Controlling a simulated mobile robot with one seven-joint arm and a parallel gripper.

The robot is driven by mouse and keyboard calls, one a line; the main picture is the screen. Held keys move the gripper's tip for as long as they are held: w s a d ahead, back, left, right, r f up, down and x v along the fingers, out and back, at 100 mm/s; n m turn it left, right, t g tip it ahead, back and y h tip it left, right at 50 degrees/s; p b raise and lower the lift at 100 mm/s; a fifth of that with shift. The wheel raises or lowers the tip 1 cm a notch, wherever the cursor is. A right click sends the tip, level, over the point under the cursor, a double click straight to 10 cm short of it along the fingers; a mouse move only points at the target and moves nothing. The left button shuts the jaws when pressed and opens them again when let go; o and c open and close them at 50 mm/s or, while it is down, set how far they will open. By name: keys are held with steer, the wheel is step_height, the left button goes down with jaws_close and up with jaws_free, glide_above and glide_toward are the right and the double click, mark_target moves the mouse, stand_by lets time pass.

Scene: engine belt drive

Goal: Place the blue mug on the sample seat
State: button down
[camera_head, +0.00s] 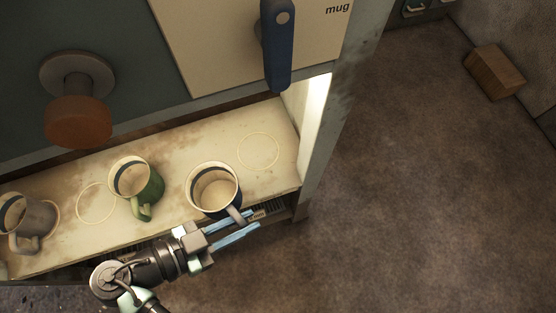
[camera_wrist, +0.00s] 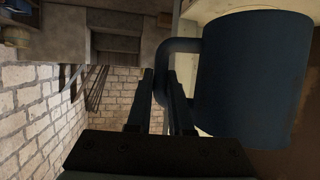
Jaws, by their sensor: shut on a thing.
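The blue mug (camera_head: 213,190) is dark blue outside and cream inside, and sits at the front of the shelf (camera_head: 180,168), left of an empty ring mark (camera_head: 258,151). Its handle points toward the front right. My gripper (camera_head: 240,226) is shut on the mug's handle, its light-blue fingers on either side. In the wrist view the mug (camera_wrist: 252,80) fills the upper right and the fingers (camera_wrist: 163,105) straddle its handle. I cannot tell whether the mug's base touches the shelf. No seat labelled as the sample seat can be made out.
A green mug (camera_head: 150,185) and a grey mug (camera_head: 33,238) stand further left on the shelf, with another ring mark (camera_head: 97,202) between them. Above are an orange knob (camera_head: 78,122) and a blue lever (camera_head: 277,50). A side wall bounds the shelf at right. A wooden box (camera_head: 493,72) lies on the floor.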

steer(key=w+d+b, duration=0.1)
steer(key=w+d, duration=0.3)
steer(key=w, duration=0.3)
steer(key=w+d, duration=0.4)
steer(key=w, duration=0.4)
steer(key=f, duration=0.2)
steer(key=f+b, duration=0.1)
steer(key=f, duration=0.1)
steer(key=f+b, duration=0.1)
steer(key=f, duration=0.1)
steer(key=shift+s+a+f, duration=0.15)
steer(key=shift+s+a, duration=0.05)
steer(key=shift+a, duration=0.05)
steer(key=shift+w+d+f, duration=0.1)
steer(key=shift+w+f, duration=0.1)
steer(key=shift+f, duration=0.1)
steer(key=shift+f+b, duration=0.1)
steer(key=shift+b, duration=0.25)
steer(key=c, duration=0.8)
jaws_free()
